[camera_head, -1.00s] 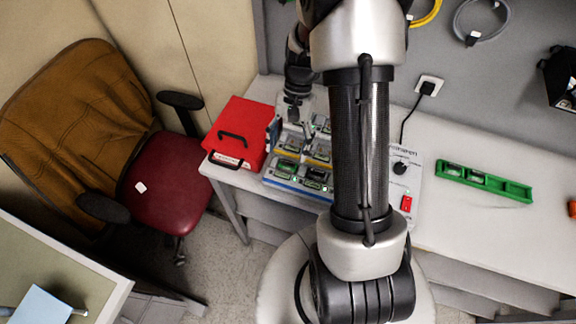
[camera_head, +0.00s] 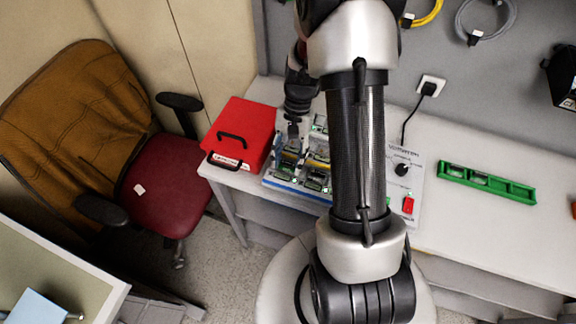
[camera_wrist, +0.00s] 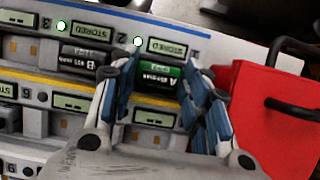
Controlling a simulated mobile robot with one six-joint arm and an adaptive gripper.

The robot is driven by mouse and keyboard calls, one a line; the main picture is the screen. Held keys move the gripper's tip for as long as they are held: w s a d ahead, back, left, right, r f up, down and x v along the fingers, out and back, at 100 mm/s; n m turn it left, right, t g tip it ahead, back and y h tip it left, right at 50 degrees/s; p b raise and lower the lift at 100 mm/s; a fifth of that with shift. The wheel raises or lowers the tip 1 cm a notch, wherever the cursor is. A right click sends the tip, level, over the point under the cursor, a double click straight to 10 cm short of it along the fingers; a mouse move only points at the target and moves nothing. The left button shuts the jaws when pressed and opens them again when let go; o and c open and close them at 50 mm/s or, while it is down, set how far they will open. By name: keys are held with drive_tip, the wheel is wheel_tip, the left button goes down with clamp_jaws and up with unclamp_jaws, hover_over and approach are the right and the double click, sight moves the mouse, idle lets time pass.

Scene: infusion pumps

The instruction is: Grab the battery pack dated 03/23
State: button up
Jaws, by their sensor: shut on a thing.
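A multi-bay battery rack (camera_head: 283,185) with small displays stands on the bench; it fills the left of the wrist view (camera_wrist: 60,84). A battery pack with a green and black label marked A (camera_wrist: 157,77) sits in the upper row. My gripper (camera_wrist: 160,72) has its blue-padded fingers on both sides of this pack and is shut on it. In the head view my gripper (camera_head: 292,140) reaches down into the rack. A black pack marked B (camera_wrist: 84,58) sits beside the held one. The dates on the packs are too small to read.
A red case (camera_head: 240,131) with a black handle stands close left of the rack; in the wrist view it is close right of my fingers (camera_wrist: 262,120). A green holder (camera_head: 486,184) lies on the bench at right.

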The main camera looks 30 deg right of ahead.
drive_tip(key=c, duration=0.6)
drive_tip(key=shift+r, duration=0.1)
